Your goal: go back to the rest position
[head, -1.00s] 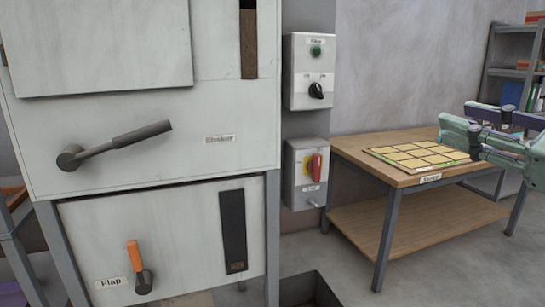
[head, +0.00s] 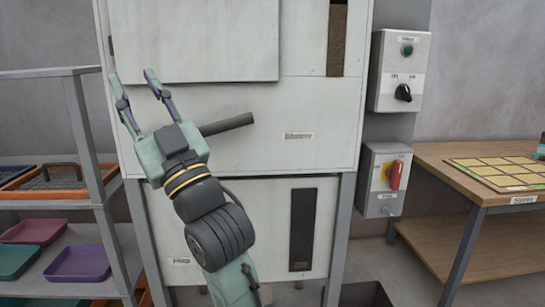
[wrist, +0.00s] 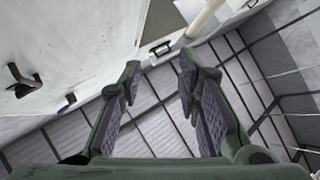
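My gripper (head: 134,78) is raised in front of the left part of the pale machine cabinet (head: 265,160) in the head view, fingers pointing up. Its two fingers are spread with nothing between them. In the wrist view my gripper (wrist: 158,76) also shows its dark pads apart and empty. The dark Shaker lever (head: 228,124) sticks out to the right from behind my gripper; its pivot is hidden. The Flap label (head: 182,261) shows beside my forearm, and the orange flap handle is hidden behind my arm.
A switch box (head: 401,70) and an isolator box with a red knob (head: 387,180) hang right of the cabinet. A wooden table (head: 450,165) with a gridded board (head: 500,172) stands at the right. A shelf rack (head: 85,120) with coloured trays stands close at the left.

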